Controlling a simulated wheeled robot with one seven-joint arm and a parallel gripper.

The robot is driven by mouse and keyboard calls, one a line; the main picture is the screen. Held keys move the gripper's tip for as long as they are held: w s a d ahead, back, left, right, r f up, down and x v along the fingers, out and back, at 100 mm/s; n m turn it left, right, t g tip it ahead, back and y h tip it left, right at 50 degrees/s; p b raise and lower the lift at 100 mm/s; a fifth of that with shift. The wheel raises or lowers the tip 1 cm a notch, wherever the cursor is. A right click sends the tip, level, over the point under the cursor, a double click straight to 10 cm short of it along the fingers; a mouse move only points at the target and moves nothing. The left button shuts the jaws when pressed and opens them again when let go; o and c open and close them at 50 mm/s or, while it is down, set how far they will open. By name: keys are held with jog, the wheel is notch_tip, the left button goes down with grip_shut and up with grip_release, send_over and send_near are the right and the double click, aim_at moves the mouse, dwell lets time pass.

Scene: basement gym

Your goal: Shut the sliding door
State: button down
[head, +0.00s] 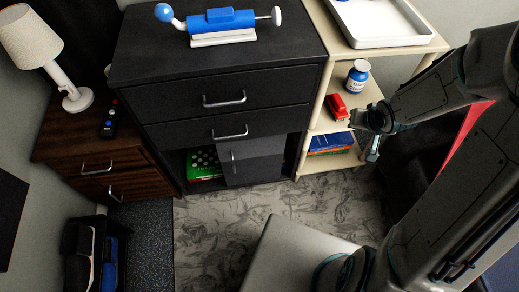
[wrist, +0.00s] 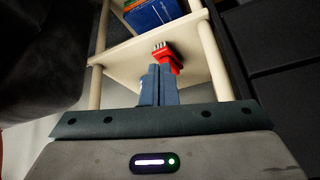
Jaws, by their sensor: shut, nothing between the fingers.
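The black cabinet (head: 165,95) stands at the centre of the head view, with two drawers above a low compartment. The dark grey sliding door (head: 258,162) covers the middle of that compartment and has a small upright handle (head: 233,161) near its left edge. The compartment is open left of the door, where a green object (head: 204,160) shows, and a narrower dark gap shows to its right. My gripper (head: 373,154) is shut and empty, in front of the cream shelf to the right of the cabinet, apart from the door. The wrist view shows its closed fingers (wrist: 159,82).
A brown nightstand (head: 70,145) stands left. A grey surface of my base lies in front. Patterned floor (head: 215,220) before the cabinet is clear.

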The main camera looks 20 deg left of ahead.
jog(key=s+a+f+g+y+b, duration=0.15)
jog(key=a+f+y+b, duration=0.35)
jog(key=a+f, duration=0.5)
jog(key=s+a+f+y+b, duration=0.35)
jog(key=a+f+b, duration=0.2)
jog(key=f, duration=0.75)
jog(key=s+a+f+m+y+b, duration=0.1)
jog(key=a+f+y+b, duration=0.1)
jog(key=a, duration=0.7)
jog(key=s+a+f+m+y+b, duration=0.1)
jog(key=s+a+f+y+b, duration=0.1)
jog(key=a, duration=0.8)
jog(key=shift+s+f+g+y+b, duration=0.3)
jog(key=shift+f+g+y+b, duration=0.45)
jog(key=shift+b, duration=0.9)
jog(key=shift+a+f+t, duration=0.1)
jog(key=shift+f+t, duration=0.05)
jog(key=shift+t, duration=0.35)
